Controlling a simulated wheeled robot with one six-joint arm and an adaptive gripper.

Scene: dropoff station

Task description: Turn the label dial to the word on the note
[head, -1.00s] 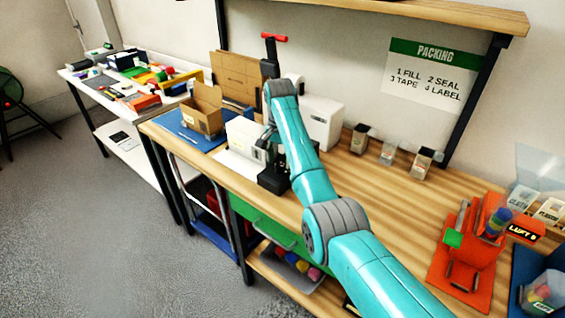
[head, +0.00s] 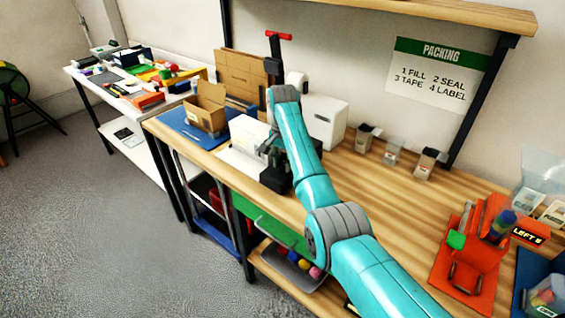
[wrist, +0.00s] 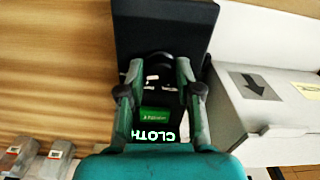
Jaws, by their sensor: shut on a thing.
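A black label device stands on the wooden bench, seen in the head view (head: 276,179) and filling the top of the wrist view (wrist: 162,32). My gripper (wrist: 158,70) is shut on its dark round dial (wrist: 159,84), one finger on each side. In the head view my gripper (head: 272,143) is low at the device, mostly hidden by my arm. Under the dial, in the wrist view, are a small green label (wrist: 160,114) and the white word CLOTH (wrist: 146,135), shown turned over. I cannot make out a note with a word.
A white box (wrist: 265,103) with an arrow sheet stands right beside the device in the wrist view. An open cardboard box (head: 207,110), a white machine (head: 325,120) and small bins (head: 427,163) are nearby.

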